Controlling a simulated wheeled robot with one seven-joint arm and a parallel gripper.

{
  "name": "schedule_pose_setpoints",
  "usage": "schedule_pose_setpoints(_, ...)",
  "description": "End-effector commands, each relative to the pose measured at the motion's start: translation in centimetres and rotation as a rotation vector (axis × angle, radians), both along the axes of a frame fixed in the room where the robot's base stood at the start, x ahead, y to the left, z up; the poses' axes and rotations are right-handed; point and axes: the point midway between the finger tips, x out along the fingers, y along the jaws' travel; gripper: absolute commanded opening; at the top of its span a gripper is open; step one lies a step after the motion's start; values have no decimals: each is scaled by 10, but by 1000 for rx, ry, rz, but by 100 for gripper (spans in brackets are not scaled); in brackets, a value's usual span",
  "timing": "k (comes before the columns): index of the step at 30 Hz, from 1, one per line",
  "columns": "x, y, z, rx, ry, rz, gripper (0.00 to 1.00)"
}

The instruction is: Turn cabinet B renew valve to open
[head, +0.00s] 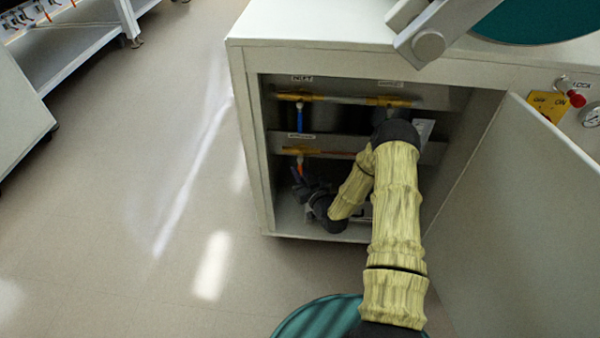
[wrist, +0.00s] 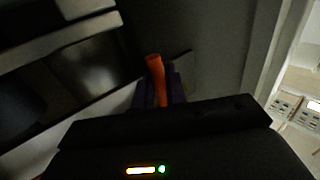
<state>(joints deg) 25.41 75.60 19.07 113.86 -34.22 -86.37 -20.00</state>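The cabinet (head: 340,23) stands open, with pipes and valves inside. A valve with an orange handle (head: 300,165) hangs below the lower yellow pipe, under a small label (head: 300,136) that I cannot read clearly. My gripper (head: 300,180) is at the lower end of this handle. In the wrist view the orange handle (wrist: 154,66) stands between the two dark fingers (wrist: 160,90), which look closed against its sides. The handle points roughly downward in the head view. The contact itself is partly hidden by the gripper body.
A blue-handled valve (head: 300,119) hangs from the upper pipe (head: 340,99), just above. My arm fills the right part of the opening and hides what lies behind. The open door (head: 530,200) stands at the right. The floor (head: 130,180) at the left is clear.

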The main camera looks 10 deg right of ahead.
Motion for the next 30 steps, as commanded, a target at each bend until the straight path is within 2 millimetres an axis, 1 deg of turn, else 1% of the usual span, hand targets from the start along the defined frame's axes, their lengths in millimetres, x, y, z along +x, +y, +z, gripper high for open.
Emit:
schedule_pose_setpoints(10, -1, -1, 0, -14, 5, 0, 0)
schedule_pose_setpoints(17, -2, -5, 3, -81, 28, 0, 0)
schedule_pose_setpoints(23, -4, -12, 7, -197, 66, 1, 0)
schedule_pose_setpoints(30, -8, -23, 12, -396, 130, 3, 0)
